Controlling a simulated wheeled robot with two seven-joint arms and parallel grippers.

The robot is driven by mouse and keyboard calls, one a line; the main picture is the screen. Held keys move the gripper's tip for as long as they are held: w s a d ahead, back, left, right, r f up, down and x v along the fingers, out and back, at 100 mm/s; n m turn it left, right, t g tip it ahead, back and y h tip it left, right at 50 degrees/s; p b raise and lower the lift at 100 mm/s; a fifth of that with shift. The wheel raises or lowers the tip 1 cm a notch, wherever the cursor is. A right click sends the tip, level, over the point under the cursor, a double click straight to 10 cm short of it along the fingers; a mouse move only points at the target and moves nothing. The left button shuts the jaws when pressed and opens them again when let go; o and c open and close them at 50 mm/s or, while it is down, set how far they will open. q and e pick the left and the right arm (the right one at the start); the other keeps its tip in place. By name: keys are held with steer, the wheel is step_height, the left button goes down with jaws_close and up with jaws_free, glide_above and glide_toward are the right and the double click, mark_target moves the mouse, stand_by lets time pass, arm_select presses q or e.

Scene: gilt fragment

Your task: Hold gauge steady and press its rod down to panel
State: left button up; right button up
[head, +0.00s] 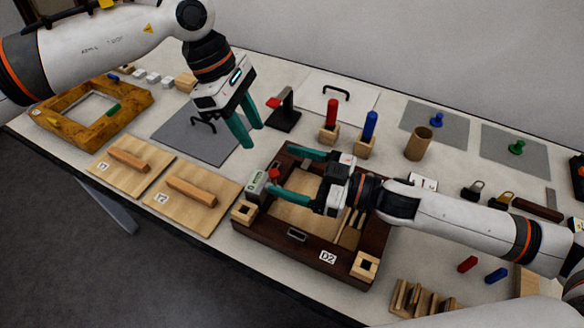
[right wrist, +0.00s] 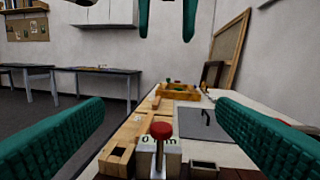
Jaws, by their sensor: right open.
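The gauge (head: 257,186) is a small grey-green block with a red-topped rod (head: 274,175). It stands at the left edge of the dark wooden panel marked D2 (head: 298,246). In the right wrist view the gauge (right wrist: 158,160) is upright, its red knob (right wrist: 162,130) raised on a thin pin. My right gripper (head: 281,168) is open and points left, with the gauge ahead between its spread fingers in the wrist view. My left gripper (head: 253,136) is open, pointing down above and behind the gauge; its fingertips also show in the right wrist view (right wrist: 166,30).
Boards marked 13 (head: 118,166) and 12 (head: 184,201) lie left of the panel. A grey mat (head: 190,135) lies behind them. A red-handled peg (head: 332,112), a blue-handled peg (head: 370,125) and a black stand (head: 284,115) are behind the panel. A wooden frame (head: 75,140) sits far left.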

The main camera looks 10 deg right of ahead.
steer(key=m, duration=0.1)
glide_toward(261, 182)
steer(key=a, duration=0.1)
steer(key=w+a+f, duration=0.1)
steer(key=shift+w+a+f, duration=0.1)
steer(key=shift+a, duration=0.3)
steer(key=x, duration=0.7)
steer(key=shift+w+d, duration=0.1)
steer(key=shift+w+a, duration=0.1)
steer(key=shift+a, duration=0.15)
